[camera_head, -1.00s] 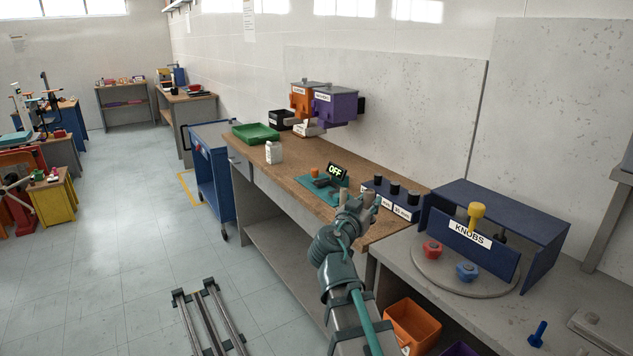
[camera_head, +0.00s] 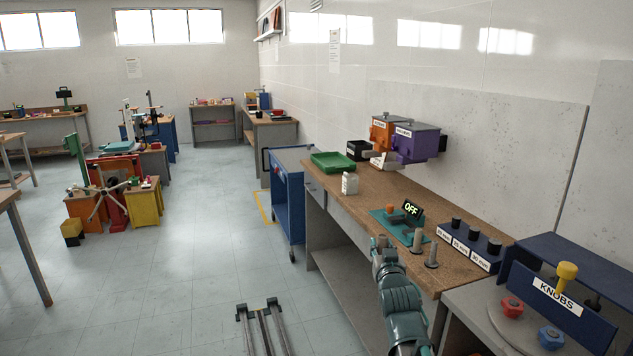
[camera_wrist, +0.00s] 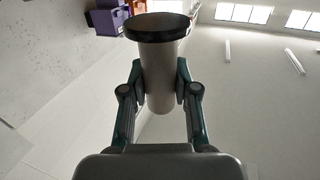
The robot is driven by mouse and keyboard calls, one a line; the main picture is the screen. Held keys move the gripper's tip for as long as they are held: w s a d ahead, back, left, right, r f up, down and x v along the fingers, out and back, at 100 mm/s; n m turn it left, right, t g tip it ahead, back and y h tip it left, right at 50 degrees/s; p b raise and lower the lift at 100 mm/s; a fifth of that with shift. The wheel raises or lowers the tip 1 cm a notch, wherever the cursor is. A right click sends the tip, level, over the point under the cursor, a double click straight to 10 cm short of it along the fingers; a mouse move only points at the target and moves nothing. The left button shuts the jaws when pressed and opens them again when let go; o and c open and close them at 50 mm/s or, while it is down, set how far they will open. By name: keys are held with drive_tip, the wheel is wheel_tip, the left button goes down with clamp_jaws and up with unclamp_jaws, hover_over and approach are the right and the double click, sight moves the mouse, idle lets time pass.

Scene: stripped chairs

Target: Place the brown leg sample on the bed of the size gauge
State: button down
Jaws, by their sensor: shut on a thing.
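My gripper (camera_wrist: 160,88) is shut on a pale grey-brown leg sample (camera_wrist: 162,68) with a wide black disc at one end. In the head view my gripper (camera_head: 379,243) is at the front edge of the bench, just in front of the size gauge; the held piece is hardly discernible there.
A dark blue block (camera_head: 468,245) with black-topped posts and mm labels stands to the right. A white bottle (camera_head: 349,184) and green tray (camera_head: 333,162) are to the left. Purple (camera_head: 417,143) and orange bins hang behind. The knobs stand (camera_head: 555,303) is at lower right.

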drive_tip(key=shift+a, duration=0.15)
drive_tip(key=shift+f+p, duration=0.55)
drive_tip(key=shift+f, duration=0.45)
drive_tip(key=shift+r, duration=0.1)
drive_tip(key=shift+r+b, duration=0.55)
drive_tip(key=shift+d+r+b, duration=0.25)
drive_tip(key=shift+b, duration=0.2)
drive_tip(key=shift+s+d+m+h, duration=0.15)
drive_tip(key=shift+d+m+h, duration=0.25)
drive_tip(key=shift+d+h, duration=0.25)
drive_tip(key=s+d+r+m+g+h+b, duration=0.1)
drive_tip(key=s+d+m+g+h, duration=0.1)
drive_tip(key=s+d+m+h, duration=0.1)
drive_tip(key=s+d+r+m+g+h, duration=0.2)
drive_tip(key=s+d+m+g+h, duration=0.1)
drive_tip(key=d+h, duration=0.5)
drive_tip(key=shift+s+d+r+m+b, duration=0.25)
drive_tip(key=shift+s+d+m+b, duration=0.1)
drive_tip(key=shift+d+m, duration=0.6)
